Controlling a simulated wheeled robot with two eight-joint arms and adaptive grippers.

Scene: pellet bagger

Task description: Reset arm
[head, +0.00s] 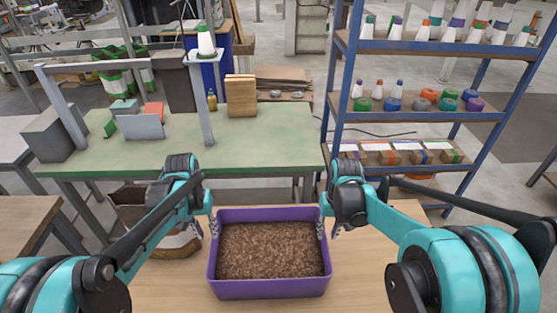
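A purple bin (270,289) full of brown pellets (270,250) sits at the middle of the wooden table in front of me. My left gripper (214,227) is at the bin's left rim, near its back corner. My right gripper (322,228) is at the right rim, near the back corner on that side. Both grippers point down. The fingers are small and partly hidden by the wrists and the bin, so I cannot tell whether they grip the rim or only stand beside it.
The wooden table (365,285) has bare room right of the bin. A brown open container (172,243) is behind my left arm. Beyond is a green-topped bench (265,145) with a metal frame and boxes. A blue shelf rack (340,75) with bottles and jars stands at the right.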

